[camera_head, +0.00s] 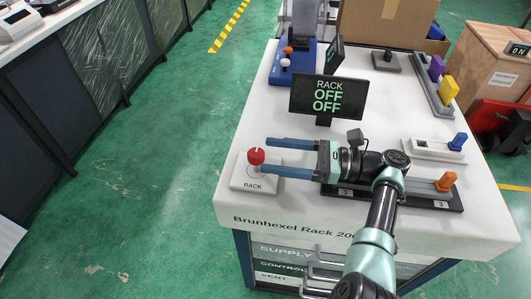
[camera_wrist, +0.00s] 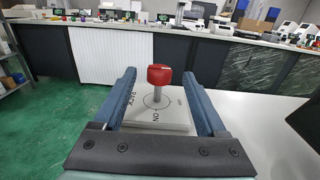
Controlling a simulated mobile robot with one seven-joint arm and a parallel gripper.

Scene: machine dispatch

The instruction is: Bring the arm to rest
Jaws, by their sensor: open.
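My gripper (camera_head: 287,158) is open, with its two blue fingers reaching left over the white table. A red knob (camera_head: 256,156) on a white base labelled RACK (camera_head: 243,180) stands at the fingertips, near the table's left edge. In the wrist view the red knob (camera_wrist: 160,75) shows between the fingers (camera_wrist: 165,90) and apart from both. The wrist view also shows ON lettering on its base. My arm comes in from the lower right, across a dark slide strip with an orange handle (camera_head: 446,181).
A black display (camera_head: 328,96) reading RACK OFF OFF stands behind my gripper. A white unit with a blue lever (camera_head: 458,141) is at the right. A blue block with knobs (camera_head: 293,62), a cardboard box (camera_head: 385,22) and a slide with purple and yellow handles (camera_head: 433,87) are farther back. Green floor lies left.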

